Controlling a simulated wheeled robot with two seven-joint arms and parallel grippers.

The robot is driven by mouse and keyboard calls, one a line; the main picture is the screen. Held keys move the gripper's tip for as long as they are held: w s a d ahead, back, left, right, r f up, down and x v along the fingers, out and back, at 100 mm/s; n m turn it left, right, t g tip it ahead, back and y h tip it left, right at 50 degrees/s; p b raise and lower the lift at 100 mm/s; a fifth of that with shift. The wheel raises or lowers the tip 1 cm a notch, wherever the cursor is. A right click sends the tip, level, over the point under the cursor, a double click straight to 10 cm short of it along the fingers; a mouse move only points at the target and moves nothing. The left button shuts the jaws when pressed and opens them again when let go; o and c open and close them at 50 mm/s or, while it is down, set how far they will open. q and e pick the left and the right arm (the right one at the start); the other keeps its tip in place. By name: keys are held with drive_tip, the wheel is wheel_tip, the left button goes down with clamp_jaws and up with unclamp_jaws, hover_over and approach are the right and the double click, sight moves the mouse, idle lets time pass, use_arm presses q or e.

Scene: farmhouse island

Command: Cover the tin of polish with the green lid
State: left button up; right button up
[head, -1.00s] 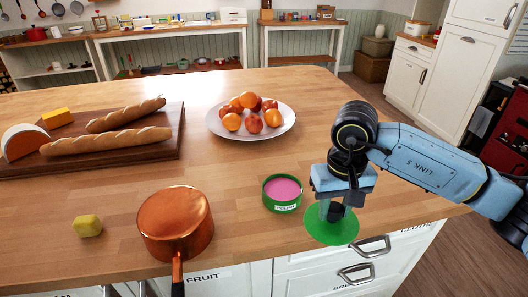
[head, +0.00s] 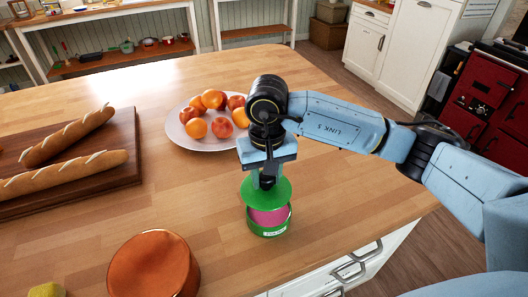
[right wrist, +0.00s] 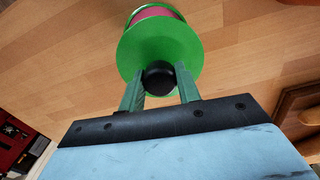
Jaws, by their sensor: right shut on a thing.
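The tin of polish (head: 269,229) is a round green tin with a white label and pink contents, standing open on the wooden island top. My right gripper (head: 267,182) is shut on the black knob of the green lid (head: 284,192), a flat disc. The lid is held above the tin and covers its far part in the head view; the pink shows at the near side. In the right wrist view the fingers flank the knob (right wrist: 158,76), and the lid (right wrist: 155,45) hides most of the tin (right wrist: 152,7). The exact height gap is hard to tell. My left gripper is out of view.
A plate (head: 177,131) of oranges and red fruit stands behind the tin, close to my right wrist. A copper pan (head: 153,265) is at the front left. A board (head: 125,180) with baguettes lies at the left.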

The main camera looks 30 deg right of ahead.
sight(269, 188)
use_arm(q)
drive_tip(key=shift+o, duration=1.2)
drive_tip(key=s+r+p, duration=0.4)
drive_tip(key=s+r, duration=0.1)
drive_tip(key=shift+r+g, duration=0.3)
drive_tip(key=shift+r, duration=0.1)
use_arm(e)
drive_tip(key=s+r+m, duration=0.1)
drive_tip(key=r+m, duration=0.1)
drive_tip(key=shift+s+a+r, duration=0.1)
drive_tip(key=shift+s+r, duration=0.25)
drive_tip(key=shift+r, duration=0.05)
drive_tip(key=shift+m+p, duration=0.3)
drive_tip(key=shift+p, duration=0.25)
drive_tip(key=shift+w+f, duration=0.1)
drive_tip(key=shift+f, duration=0.05)
drive_tip(key=shift+b, duration=0.3)
drive_tip(key=shift+f+b, duration=0.55)
drive_tip(key=shift+b, duration=0.05)
wheel_tip(269, 188, down, 5)
drive_tip(key=b, duration=0.4)
drive_tip(key=shift+r+b, duration=0.15)
drive_tip(key=shift+b, duration=0.2)
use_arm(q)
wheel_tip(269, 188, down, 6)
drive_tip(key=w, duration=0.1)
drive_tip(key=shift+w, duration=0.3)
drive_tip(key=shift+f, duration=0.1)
